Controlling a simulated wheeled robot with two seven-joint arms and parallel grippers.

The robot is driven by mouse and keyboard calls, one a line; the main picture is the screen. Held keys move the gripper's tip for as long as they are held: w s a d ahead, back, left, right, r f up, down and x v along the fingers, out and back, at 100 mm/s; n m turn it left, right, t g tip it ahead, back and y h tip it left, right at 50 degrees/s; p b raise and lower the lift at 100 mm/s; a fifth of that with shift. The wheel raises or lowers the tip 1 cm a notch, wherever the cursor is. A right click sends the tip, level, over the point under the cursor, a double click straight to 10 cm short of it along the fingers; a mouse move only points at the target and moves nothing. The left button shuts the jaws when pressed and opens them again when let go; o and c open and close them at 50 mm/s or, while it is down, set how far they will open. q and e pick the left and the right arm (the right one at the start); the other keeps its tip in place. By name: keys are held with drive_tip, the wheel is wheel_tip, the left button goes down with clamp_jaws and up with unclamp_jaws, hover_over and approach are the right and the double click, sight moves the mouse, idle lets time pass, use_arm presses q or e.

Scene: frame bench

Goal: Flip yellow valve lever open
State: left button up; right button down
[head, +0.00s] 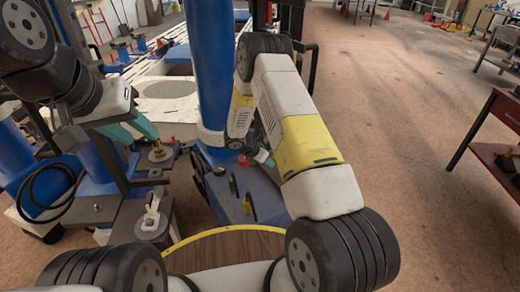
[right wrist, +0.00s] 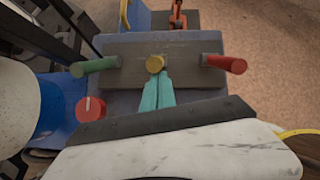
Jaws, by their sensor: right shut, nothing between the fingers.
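In the right wrist view, a yellow lever (right wrist: 155,64) sits mid-panel, seen nearly end-on as a round knob. A green lever (right wrist: 95,66) points left and a red lever (right wrist: 226,64) points right on the same grey panel (right wrist: 190,88). My right gripper (right wrist: 157,84) is shut and empty; its teal fingertips are right at the yellow lever's near side, and I cannot tell whether they touch. In the head view my right gripper (head: 264,157) is small and partly hidden by my arm. My left gripper (head: 143,136) has its teal fingers apart, above a brass-topped fitting (head: 157,152).
A red knob (right wrist: 90,107) sits below the green lever. An orange item (right wrist: 178,18) stands behind the panel. In the head view, a white fitting (head: 152,212) stands on a grey block at left. A red table (head: 495,130) is at far right; the floor between is clear.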

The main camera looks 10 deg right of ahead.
drive_tip(key=d+r+y, duration=0.1)
drive_tip(key=d, duration=0.1)
drive_tip(key=w+d+r+g+y, duration=0.1)
drive_tip(key=y, duration=0.1)
drive_tip(key=shift+w+d, duration=0.2)
drive_tip(key=shift+d, duration=0.2)
drive_tip(key=shift+w+d+r, duration=0.3)
drive_tip(key=shift+d, duration=0.35)
drive_tip(key=shift+w+d, duration=0.25)
drive_tip(key=shift+d, duration=0.65)
drive_tip(key=shift+w+d, duration=0.3)
drive_tip(key=shift+d, duration=0.7)
drive_tip(key=shift+w+d, duration=0.3)
drive_tip(key=shift+d, duration=0.65)
drive_tip(key=s+a+r, duration=0.1)
drive_tip(key=s+a, duration=0.2)
drive_tip(key=a, duration=0.3)
drive_tip(key=s+a+r, duration=0.1)
drive_tip(key=s+a, duration=0.2)
drive_tip(key=a, duration=0.4)
drive_tip(key=shift+s+r+y, duration=0.25)
drive_tip(key=shift+r+y, duration=0.05)
